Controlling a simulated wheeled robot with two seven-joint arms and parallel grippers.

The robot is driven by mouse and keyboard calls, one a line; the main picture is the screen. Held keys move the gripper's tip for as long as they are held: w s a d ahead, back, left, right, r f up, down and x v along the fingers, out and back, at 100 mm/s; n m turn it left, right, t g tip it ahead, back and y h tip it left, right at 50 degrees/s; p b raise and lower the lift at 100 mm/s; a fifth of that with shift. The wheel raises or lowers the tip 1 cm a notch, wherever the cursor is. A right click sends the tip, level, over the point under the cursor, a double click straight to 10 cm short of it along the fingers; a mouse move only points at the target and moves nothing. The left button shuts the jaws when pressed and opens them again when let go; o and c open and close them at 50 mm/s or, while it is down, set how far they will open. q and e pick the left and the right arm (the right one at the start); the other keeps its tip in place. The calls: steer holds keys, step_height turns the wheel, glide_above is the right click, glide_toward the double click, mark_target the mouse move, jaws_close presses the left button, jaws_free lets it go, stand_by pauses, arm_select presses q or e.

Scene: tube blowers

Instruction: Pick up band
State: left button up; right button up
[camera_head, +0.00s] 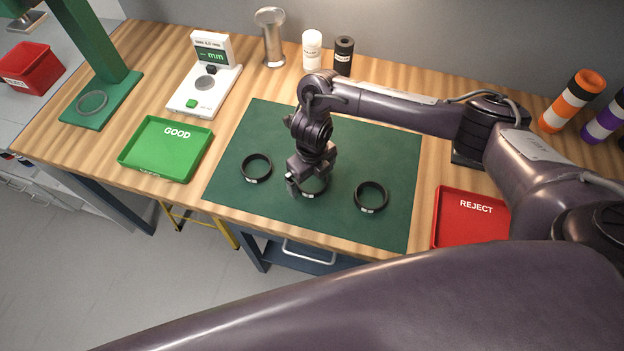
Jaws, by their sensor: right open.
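Three dark ring-shaped bands with small pale labels lie on the green mat (262,212). The left band (244,174) and the right band (358,203) lie clear of the gripper. The middle band (310,194) is partly hidden under my right gripper (304,190), which points down over it. The gripper's jaws are open, and I cannot tell whether they touch the band. My left gripper is not in view.
A green GOOD tray (150,169) is left of the mat, and a red REJECT tray (468,239) is at the right. Behind are a white gauge (209,88), a metal cylinder (271,42), a white bottle (312,52) and a black one (343,58). A green stand (95,112) is far left.

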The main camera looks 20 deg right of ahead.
steer(key=c, duration=1.1)
steer(key=shift+o, duration=0.2)
steer(key=shift+r, duration=0.1)
